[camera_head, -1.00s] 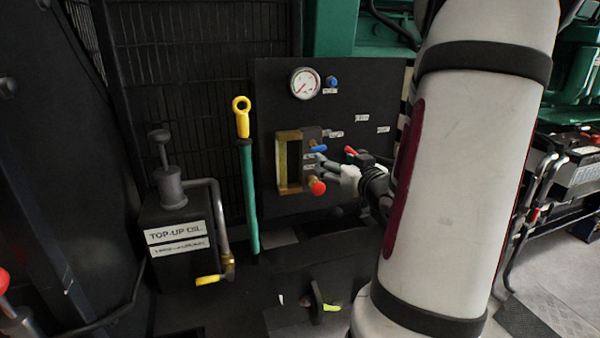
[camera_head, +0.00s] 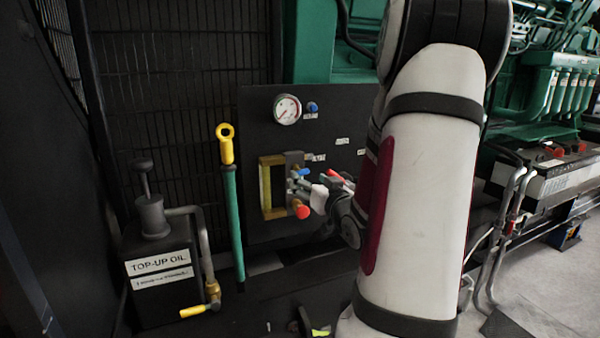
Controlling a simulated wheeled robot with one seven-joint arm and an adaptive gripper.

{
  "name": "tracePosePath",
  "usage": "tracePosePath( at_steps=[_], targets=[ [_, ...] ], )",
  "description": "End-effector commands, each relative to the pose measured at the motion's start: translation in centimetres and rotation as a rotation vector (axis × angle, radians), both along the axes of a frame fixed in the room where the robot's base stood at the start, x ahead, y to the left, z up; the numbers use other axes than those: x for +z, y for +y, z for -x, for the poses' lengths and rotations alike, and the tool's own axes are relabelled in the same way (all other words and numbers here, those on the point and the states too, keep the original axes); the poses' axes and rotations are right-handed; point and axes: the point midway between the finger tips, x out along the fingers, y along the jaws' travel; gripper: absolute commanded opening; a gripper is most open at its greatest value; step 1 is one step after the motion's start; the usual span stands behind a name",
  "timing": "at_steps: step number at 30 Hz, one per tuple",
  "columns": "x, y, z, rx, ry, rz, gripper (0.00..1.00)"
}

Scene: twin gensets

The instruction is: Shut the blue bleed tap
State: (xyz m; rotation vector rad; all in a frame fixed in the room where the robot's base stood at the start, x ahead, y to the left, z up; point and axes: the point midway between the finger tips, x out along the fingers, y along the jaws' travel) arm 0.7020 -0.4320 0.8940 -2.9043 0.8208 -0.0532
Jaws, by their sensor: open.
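A small blue tap lever (camera_head: 304,172) sits on the fitting beside a brass-framed block on the black panel (camera_head: 345,110). It appears short and slightly tilted. My gripper (camera_head: 300,185) is at the panel, with its fingers open, just below the blue lever and above a red knob (camera_head: 302,212). Whether a finger touches the lever is too small to tell. A second blue knob (camera_head: 312,107) is higher up, beside the round gauge (camera_head: 287,109). The small labels are unreadable.
A red lever (camera_head: 341,180) lies close to my gripper on the right. A green rod with a yellow ring (camera_head: 229,190) stands left of the panel. The top-up oil box (camera_head: 160,270) stands further left. My arm hides the panel's right side.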

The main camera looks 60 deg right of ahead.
Motion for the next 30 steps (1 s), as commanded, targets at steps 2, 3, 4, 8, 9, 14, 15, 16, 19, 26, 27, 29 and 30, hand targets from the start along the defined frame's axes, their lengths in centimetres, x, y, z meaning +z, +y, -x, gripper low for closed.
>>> tracePosePath(
  at_steps=[2,3,4,8,9,14,15,16,19,26,27,29,30],
  targets=[
    [-0.1,-0.8,-1.5,0.004,-0.002,0.0,0.63],
    [-0.2,-1.2,-2.1,0.002,-0.002,0.0,0.63],
    [-0.1,-1.5,-2.6,0.003,-0.002,0.0,0.63],
    [-0.1,-2.5,-4.1,0.001,-0.001,-0.001,0.63],
    [-0.1,-2.8,-4.5,0.001,-0.001,0.0,0.63],
    [0.0,-3.3,-5.5,0.002,0.0,0.0,0.63],
    [0.0,-3.4,-5.6,0.002,0.0,0.0,0.63],
    [0.0,-3.4,-5.7,0.001,0.0,0.0,0.63],
    [0.0,-3.5,-5.8,0.001,0.0,0.0,0.63],
    [0.0,-3.4,-5.7,0.001,0.0,0.0,0.47],
    [0.0,-3.4,-5.7,0.001,0.0,0.0,0.38],
    [0.0,-3.4,-5.7,0.001,0.0,0.0,0.24],
    [0.0,-3.4,-5.7,0.001,0.0,0.0,0.18]
  ],
)
